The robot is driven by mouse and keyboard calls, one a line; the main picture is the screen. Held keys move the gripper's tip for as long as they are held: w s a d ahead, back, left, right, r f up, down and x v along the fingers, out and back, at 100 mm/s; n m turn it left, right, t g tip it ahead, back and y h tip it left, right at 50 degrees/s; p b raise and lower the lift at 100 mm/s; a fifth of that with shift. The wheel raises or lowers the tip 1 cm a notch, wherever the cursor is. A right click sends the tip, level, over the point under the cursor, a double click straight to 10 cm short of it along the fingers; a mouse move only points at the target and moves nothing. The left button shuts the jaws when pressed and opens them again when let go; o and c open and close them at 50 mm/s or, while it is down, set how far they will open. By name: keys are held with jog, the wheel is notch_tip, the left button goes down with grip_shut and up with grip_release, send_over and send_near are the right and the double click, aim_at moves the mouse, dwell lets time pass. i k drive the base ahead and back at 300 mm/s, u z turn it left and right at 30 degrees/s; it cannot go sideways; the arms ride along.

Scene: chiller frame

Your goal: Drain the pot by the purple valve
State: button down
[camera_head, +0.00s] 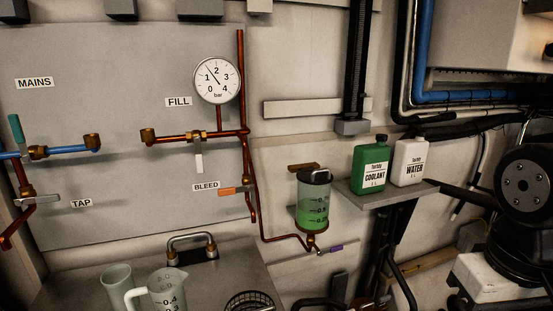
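The pot (312,205) is a clear cylinder with a dark lid and a graduated wall, mounted on the wall right of centre. Green liquid stands in it up to roughly the upper markings. Below it, a small brass fitting joins a copper pipe. The purple valve (336,248) is a small purple handle just below and right of the pot's base, lying nearly level and pointing right. Its outlet is too small to make out. My gripper is not in view; nothing is seen touching the pot or the valve.
A shelf (365,200) right of the pot holds a green coolant bottle (370,165) and a white water bottle (409,162). A measuring jug (165,290) and a cup (118,287) stand on the bench at lower left. Dark machinery and hoses crowd the right.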

aim_at(339, 248)
jog(key=u, duration=0.9)
jog(key=k, duration=0.7)
jog(key=z, duration=0.65)
jog(key=i, duration=0.95)
jog(key=u, duration=0.05)
